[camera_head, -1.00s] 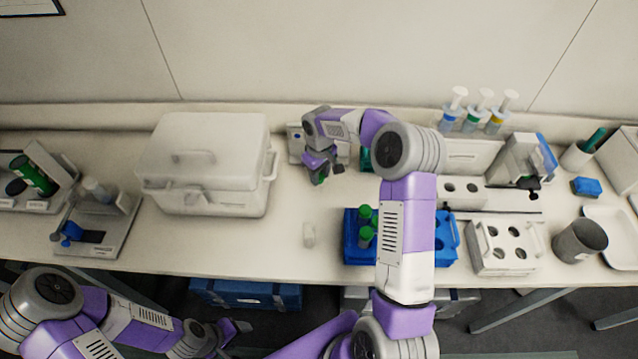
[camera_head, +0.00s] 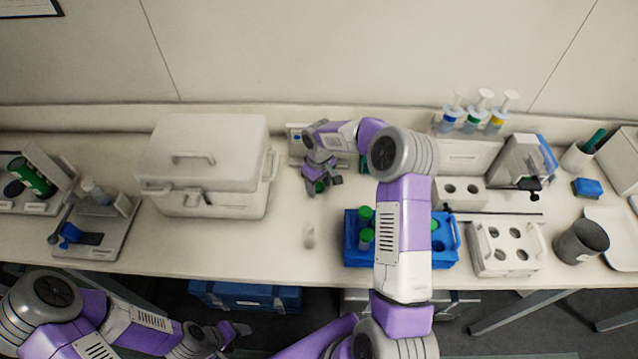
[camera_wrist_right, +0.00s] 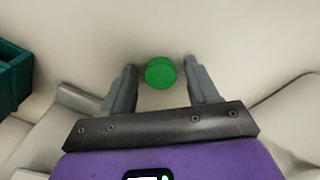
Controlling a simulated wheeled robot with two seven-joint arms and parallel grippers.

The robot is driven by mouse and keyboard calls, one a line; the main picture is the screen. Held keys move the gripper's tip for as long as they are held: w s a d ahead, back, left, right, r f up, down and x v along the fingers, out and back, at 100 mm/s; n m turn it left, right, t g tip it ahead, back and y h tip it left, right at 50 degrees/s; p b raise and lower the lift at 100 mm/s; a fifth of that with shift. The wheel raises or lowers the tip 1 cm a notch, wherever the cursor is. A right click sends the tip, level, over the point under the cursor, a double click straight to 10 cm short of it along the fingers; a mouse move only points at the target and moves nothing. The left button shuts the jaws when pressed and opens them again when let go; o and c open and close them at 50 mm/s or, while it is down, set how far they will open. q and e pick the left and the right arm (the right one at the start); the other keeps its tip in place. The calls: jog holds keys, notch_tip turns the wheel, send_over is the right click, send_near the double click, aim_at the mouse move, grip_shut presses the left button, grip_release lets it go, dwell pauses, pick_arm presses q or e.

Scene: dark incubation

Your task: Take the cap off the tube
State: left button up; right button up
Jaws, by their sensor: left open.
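A green cap (camera_wrist_right: 160,73) is between the two fingers of my right gripper (camera_wrist_right: 160,82) in the right wrist view, with a gap on each side. The gripper is open. In the head view the cap (camera_head: 320,187) shows just below my right gripper (camera_head: 322,178), above the middle of the table. I cannot tell whether a tube is under it. A small translucent object (camera_head: 309,237), perhaps a tube, is on the table nearer the front; it looks blurred. My left gripper (camera_head: 238,332) is open and empty, low in front of the table.
A blue rack (camera_head: 352,255) with green-capped tubes stands to the right, partly behind my right arm. A white lidded box (camera_head: 205,165) stands to the left. A white rack (camera_head: 505,250) and a grey cup (camera_head: 580,242) stand further right. The table's front middle is mostly clear.

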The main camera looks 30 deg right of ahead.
aim_at(319, 186)
notch_tip(319, 186, up, 12)
jog(key=p, duration=0.1)
jog(key=shift+r, duration=0.25)
